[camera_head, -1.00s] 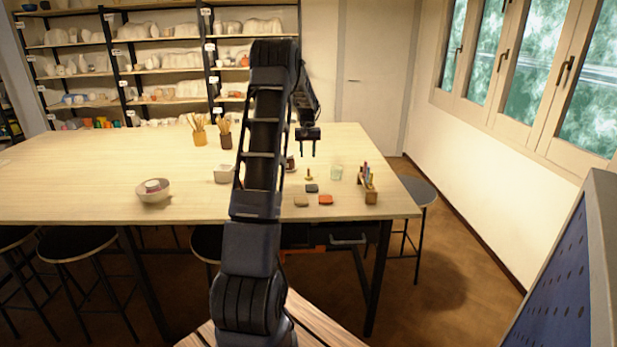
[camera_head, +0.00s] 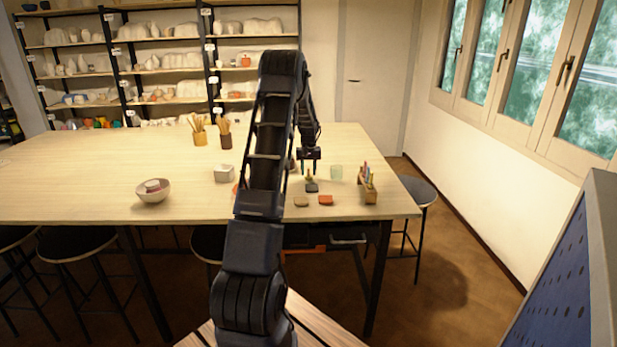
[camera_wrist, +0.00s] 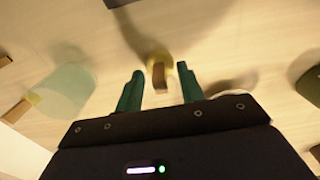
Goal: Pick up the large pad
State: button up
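Small flat pads lie near the table's front edge: a dark grey pad (camera_head: 312,188), a beige pad (camera_head: 301,201) and an orange-red pad (camera_head: 326,200). I cannot tell for sure which is the large pad. A small yellow piece with a brown upright grip (camera_head: 309,177) stands just behind the grey pad; it also shows in the wrist view (camera_wrist: 158,76). My gripper (camera_head: 310,166) points down above this yellow piece. In the wrist view its two green fingers (camera_wrist: 160,70) are apart, with the brown grip between and beyond them. Nothing is held.
A pale green translucent cup (camera_head: 336,172) and a wooden pen holder (camera_head: 369,190) stand to the right. Brush pots (camera_head: 200,137) stand farther back. The table's left middle is clear.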

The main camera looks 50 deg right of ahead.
grip_shut()
jog(key=shift+r, duration=0.1)
